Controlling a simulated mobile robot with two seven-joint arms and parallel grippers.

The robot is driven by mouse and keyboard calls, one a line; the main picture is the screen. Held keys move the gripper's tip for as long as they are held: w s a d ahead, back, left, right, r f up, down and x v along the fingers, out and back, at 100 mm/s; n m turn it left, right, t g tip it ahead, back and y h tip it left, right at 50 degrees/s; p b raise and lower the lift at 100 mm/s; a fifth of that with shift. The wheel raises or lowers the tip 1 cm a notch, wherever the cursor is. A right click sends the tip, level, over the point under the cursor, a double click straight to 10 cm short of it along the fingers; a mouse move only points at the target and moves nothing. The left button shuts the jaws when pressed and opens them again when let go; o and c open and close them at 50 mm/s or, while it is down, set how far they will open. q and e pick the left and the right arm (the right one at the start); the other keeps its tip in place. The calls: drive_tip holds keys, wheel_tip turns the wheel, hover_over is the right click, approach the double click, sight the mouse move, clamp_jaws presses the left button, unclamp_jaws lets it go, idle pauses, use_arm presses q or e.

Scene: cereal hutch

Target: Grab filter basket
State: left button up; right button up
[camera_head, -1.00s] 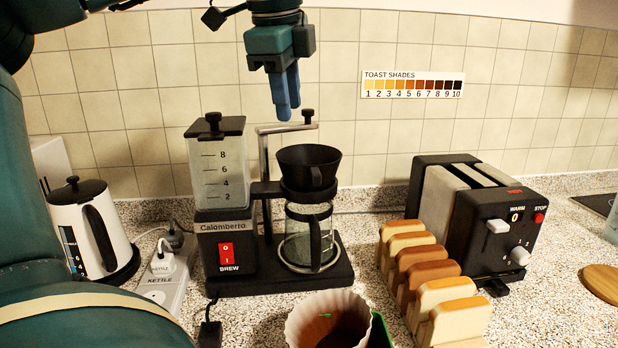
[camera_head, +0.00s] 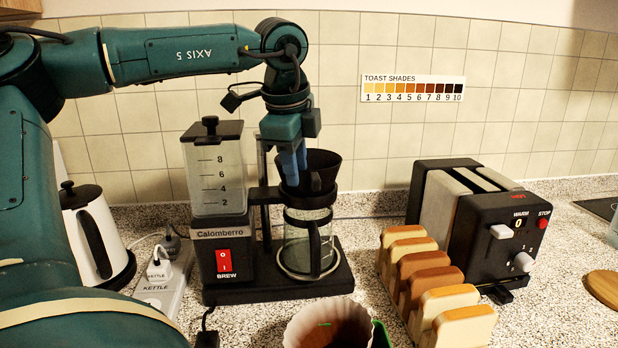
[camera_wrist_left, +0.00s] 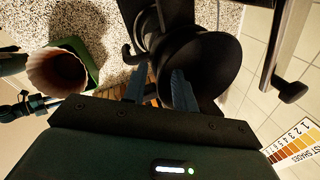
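The filter basket (camera_head: 325,165) is a black cone with a handle. It sits in the coffee maker (camera_head: 268,283), above the glass carafe (camera_head: 306,245). My left gripper (camera_head: 291,178) points down at the basket's left side, its blue fingertips overlapping the rim in the head view. In the left wrist view, the fingers (camera_wrist_left: 158,88) are apart. One finger is in front of the basket's opening (camera_wrist_left: 208,62), the other outside it; contact cannot be told. What looks like my right gripper (camera_wrist_left: 42,102) is small at the left of the wrist view, its finger state unclear.
A white paper filter (camera_head: 302,324) with brown contents stands in front, beside a green object (camera_head: 381,335). Bread slices (camera_head: 430,268) and a toaster (camera_head: 478,225) are at right. A kettle (camera_head: 93,240) and power strip (camera_head: 160,291) are at left. The tiled wall is close behind.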

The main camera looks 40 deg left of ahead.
use_arm(q)
drive_tip(key=x, duration=0.2)
drive_tip(key=shift+a+f, duration=0.1)
drive_tip(key=shift+f, duration=0.15)
drive_tip(key=shift+c, duration=0.6)
clamp_jaws()
